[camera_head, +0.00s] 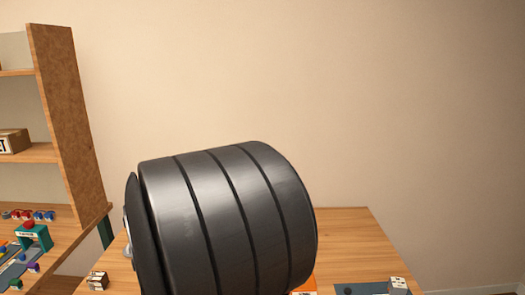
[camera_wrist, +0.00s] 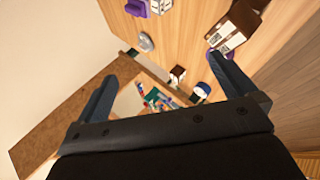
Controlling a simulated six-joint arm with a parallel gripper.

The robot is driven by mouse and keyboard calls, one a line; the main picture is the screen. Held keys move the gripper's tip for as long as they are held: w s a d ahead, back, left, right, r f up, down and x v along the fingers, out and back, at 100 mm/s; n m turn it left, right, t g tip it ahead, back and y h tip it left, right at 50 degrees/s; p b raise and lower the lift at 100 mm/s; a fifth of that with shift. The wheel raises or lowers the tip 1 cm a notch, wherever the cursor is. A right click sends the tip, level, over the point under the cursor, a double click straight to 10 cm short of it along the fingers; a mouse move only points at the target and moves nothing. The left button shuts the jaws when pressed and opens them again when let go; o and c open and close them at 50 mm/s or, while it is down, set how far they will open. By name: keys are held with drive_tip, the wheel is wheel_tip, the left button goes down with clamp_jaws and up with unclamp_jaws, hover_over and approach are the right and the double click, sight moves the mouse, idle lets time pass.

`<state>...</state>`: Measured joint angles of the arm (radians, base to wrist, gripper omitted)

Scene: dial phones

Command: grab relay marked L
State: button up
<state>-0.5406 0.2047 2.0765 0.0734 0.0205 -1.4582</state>
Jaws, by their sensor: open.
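No marking L is legible in either view, so I cannot tell which thing is the relay. In the wrist view, my gripper (camera_wrist: 163,68) is open, its two fingers wide apart with nothing between them. A brown box with a white label (camera_wrist: 236,26) lies on the wooden table beyond the right finger. A smaller dark brown block (camera_wrist: 178,74) sits farther off, between the fingers' directions. In the head view, a small labelled box (camera_head: 97,281) is at the table's left front, and another labelled box (camera_head: 399,286) is at the right. My arm hides the table's middle.
A wooden shelf (camera_head: 62,110) stands at the left, holding a cardboard box (camera_head: 14,141) and several small coloured parts. An orange thing (camera_head: 303,286) shows beside my arm. A purple thing (camera_wrist: 137,8) and grey disc (camera_wrist: 146,41) lie on the table. The table's back right (camera_head: 350,235) is clear.

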drive_tip(key=shift+c, duration=0.4)
drive_tip(key=c, duration=1)
drive_tip(key=shift+o, duration=0.2)
drive_tip(key=w+a+m+g+h, duration=0.2)
drive_tip(key=w+a+g+h, duration=0.15)
drive_tip(key=w, duration=0.55)
drive_tip(key=w+a+m+g+h, duration=0.2)
drive_tip(key=w+g, duration=0.3)
drive_tip(key=w, duration=0.3)
drive_tip(key=shift+y, duration=0.25)
wheel_tip(320, 180, down, 12)
drive_tip(key=shift+r, duration=0.2)
drive_tip(key=shift+s+f, duration=0.1)
drive_tip(key=shift+f, duration=2.55)
